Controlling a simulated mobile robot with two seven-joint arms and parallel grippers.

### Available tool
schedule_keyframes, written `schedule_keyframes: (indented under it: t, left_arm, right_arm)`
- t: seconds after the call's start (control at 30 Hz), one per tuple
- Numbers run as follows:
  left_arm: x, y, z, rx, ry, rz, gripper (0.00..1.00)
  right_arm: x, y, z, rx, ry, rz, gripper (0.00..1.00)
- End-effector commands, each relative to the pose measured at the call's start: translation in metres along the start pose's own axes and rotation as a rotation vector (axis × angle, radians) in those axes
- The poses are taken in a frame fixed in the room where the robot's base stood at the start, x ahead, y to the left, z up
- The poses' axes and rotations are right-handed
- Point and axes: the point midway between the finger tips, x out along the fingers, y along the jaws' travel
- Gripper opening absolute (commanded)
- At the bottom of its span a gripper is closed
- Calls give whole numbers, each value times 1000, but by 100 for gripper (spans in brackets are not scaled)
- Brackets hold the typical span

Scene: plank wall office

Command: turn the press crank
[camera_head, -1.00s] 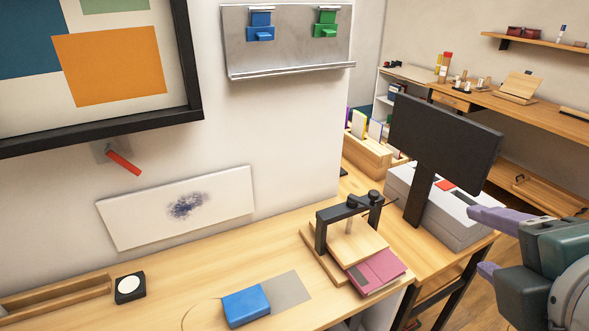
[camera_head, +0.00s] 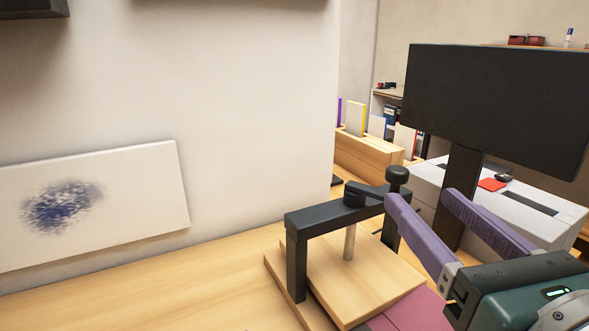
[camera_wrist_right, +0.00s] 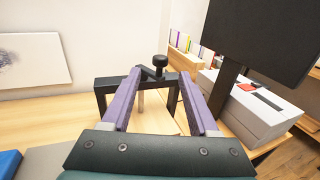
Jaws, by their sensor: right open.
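The book press (camera_head: 297,265) has a black frame and a wooden base and plate on the wooden desk. Its black crank (camera_head: 374,188) sits on top of the crossbar above a metal screw. The crank's upright round knob (camera_head: 397,175) is at the right end of the crank; the wrist view shows the knob (camera_wrist_right: 160,61) too. My right gripper (camera_head: 421,200) has two purple fingers, open and empty. In the wrist view the knob appears between and just beyond its fingertips (camera_wrist_right: 160,75), with no contact visible. My left gripper is not in view.
A black monitor (camera_head: 500,105) stands close behind the right gripper, with a white printer-like box (camera_head: 540,215) beside it. A pink book (camera_head: 420,312) lies by the press. The wall with a canvas (camera_head: 120,205) is at left. Bare desk (camera_head: 150,290) lies left of the press.

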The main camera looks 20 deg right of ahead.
Motion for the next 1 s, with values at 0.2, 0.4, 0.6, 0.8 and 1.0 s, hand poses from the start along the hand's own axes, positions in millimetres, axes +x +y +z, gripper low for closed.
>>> schedule_keyframes:
  t: [0.2, 0.4, 0.6, 0.8, 1.0]
  left_arm:
    - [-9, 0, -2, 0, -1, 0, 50]
    - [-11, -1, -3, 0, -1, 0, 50]
    - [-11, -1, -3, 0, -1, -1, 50]
    - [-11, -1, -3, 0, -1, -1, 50]
    - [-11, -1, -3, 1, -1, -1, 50]
  right_arm:
    - [42, 0, 3, 1, -4, -2, 61]
    - [68, 0, 1, 2, -1, -1, 61]
    - [76, 0, 0, 3, 1, -1, 61]
    - [76, 0, 0, 3, 1, -1, 58]
    - [76, 0, 0, 4, 1, -1, 36]
